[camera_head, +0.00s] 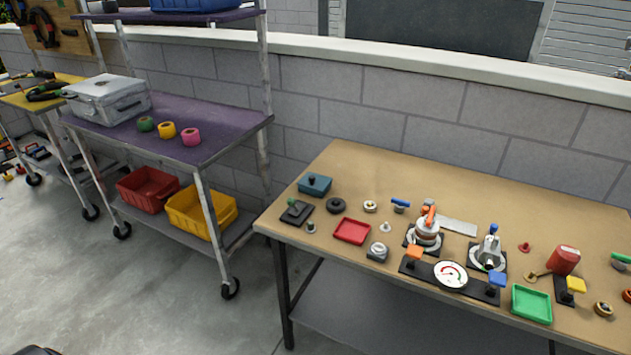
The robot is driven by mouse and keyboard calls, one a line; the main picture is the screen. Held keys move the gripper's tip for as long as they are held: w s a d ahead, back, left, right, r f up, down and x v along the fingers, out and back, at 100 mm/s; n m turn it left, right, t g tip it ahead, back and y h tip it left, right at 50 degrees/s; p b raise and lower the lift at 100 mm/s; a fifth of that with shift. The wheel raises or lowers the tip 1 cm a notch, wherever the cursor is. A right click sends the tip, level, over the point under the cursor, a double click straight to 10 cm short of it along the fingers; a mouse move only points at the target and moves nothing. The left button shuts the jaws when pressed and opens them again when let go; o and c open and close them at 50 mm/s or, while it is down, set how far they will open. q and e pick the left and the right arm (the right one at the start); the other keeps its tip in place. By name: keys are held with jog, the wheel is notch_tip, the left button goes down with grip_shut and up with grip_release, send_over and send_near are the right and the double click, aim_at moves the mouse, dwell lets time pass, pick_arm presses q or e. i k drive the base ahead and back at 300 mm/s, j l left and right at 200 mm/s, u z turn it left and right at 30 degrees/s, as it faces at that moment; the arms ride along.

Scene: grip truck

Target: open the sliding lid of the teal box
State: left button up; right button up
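The teal box (315,187) sits on the far left part of the tan workbench (345,160), close to its left edge. A dark knob (312,179) stands on its top. The top looks closed, but the box is too small here to make out the lid's edges or sliding direction. Neither of my grippers is in view, and nothing touches the box.
A black block with a green knob (296,210) stands in front of the box, and a black ring (333,205) lies to its right. A red tray (352,231), gauge panel (450,275) and green tray (531,303) lie further right. A purple-topped cart (190,105) stands left.

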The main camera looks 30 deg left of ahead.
aim_at(313, 180)
jog(key=i+j+z, duration=0.1)
jog(key=j, duration=0.3)
jog(key=i+j+z, duration=0.1)
jog(key=j, duration=0.3)
jog(key=i+j+z, duration=0.1)
jog(key=j, duration=0.35)
